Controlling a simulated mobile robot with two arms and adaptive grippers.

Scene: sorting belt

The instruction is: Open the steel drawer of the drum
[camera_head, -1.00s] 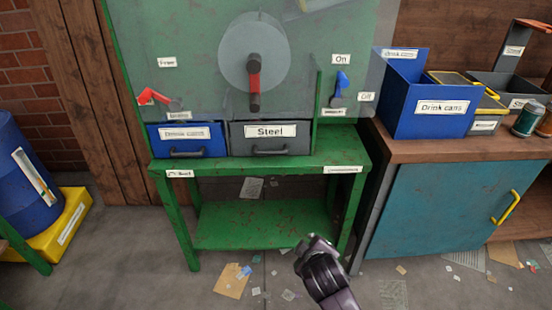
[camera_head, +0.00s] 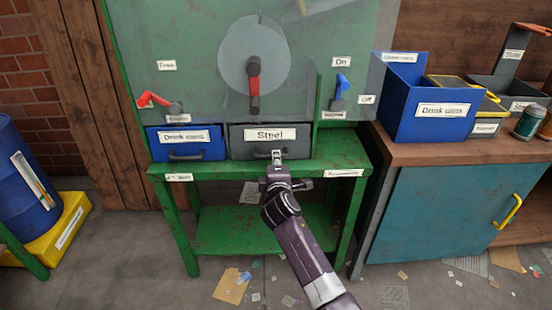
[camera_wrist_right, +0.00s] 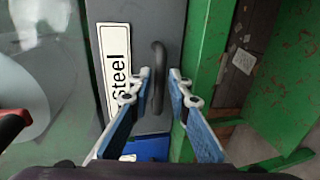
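The grey steel drawer (camera_head: 240,147), labelled "Steel", sits shut in the drum's lower front. Its dark bar handle is mostly hidden by my right gripper (camera_head: 277,155) in the head view. In the right wrist view, the handle (camera_wrist_right: 158,60) shows in front of the drawer face (camera_wrist_right: 152,20). There my right gripper (camera_wrist_right: 160,74) is open, with one blue-padded finger on each side of the handle. I see a gap on the right side; contact on the left side is hard to tell. My left gripper is not in view.
The blue "Drink cans" drawer (camera_head: 204,153) sits shut to the left. The green stand's top (camera_head: 335,150) lies just below the drawers. A red lever (camera_head: 150,100) and a blue switch (camera_head: 341,84) are above. A teal cabinet (camera_head: 435,210) stands right; the floor in front is littered.

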